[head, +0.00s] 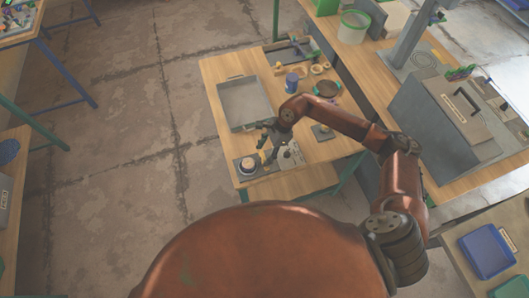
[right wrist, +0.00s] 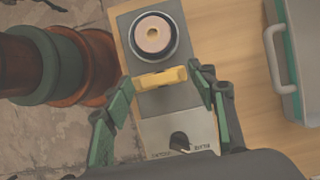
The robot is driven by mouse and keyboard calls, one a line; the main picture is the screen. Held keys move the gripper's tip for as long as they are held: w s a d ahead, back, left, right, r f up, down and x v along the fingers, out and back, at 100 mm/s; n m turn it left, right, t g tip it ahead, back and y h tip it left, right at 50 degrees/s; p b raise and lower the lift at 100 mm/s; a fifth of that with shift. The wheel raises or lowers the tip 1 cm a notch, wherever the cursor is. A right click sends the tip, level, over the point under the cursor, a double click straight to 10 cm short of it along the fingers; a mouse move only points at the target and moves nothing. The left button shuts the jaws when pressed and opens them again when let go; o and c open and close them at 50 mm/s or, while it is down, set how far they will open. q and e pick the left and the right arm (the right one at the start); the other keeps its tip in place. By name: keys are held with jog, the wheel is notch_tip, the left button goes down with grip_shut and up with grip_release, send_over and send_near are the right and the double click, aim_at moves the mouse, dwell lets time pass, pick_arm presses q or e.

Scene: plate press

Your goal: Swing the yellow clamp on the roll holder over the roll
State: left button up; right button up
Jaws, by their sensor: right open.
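In the right wrist view the roll (right wrist: 154,34) is a pale disc in a dark ring at the top of the grey roll holder (right wrist: 123,22). The yellow clamp (right wrist: 160,78) lies crosswise just below the roll, not over it. My right gripper (right wrist: 162,76) is open, with its green fingertips on either side of the clamp; I cannot tell whether they touch it. In the head view the roll (head: 247,164) sits near the front left corner of the wooden table, and my right gripper (head: 267,149) is just right of it. My left gripper is not in view.
A grey plate with a black knob (right wrist: 179,142) is below the clamp. A grey tray (head: 222,105) lies behind on the table, with a blue cup (head: 291,82) to its right. A large grey box (head: 430,112) stands on the right bench. Floor is free at left.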

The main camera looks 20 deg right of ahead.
jog(key=shift+c, duration=0.4)
jog(key=c, duration=1.1)
jog(key=shift+m, duration=0.4)
jog(key=m+t+p, duration=0.1)
jog(key=m, duration=0.2)
jog(key=shift+s+r+m+t, duration=0.1)
jog(key=shift+s+m+t, duration=0.05)
jog(key=shift+m+t, duration=0.2)
jog(key=m+t, duration=0.1)
jog(key=m, duration=0.1)
jog(key=m+t+h+p, duration=0.1)
jog(key=m, duration=0.2)
jog(key=shift+s+a, duration=0.1)
jog(key=shift+a, duration=0.05)
jog(key=m+h, duration=0.1)
jog(key=m, duration=0.3)
jog(key=shift+a+t+p, duration=0.1)
jog(key=shift+t+p, duration=0.2)
jog(key=shift+t, duration=0.05)
jog(key=shift+m+h, duration=1.1)
jog(key=shift+m, duration=1.15)
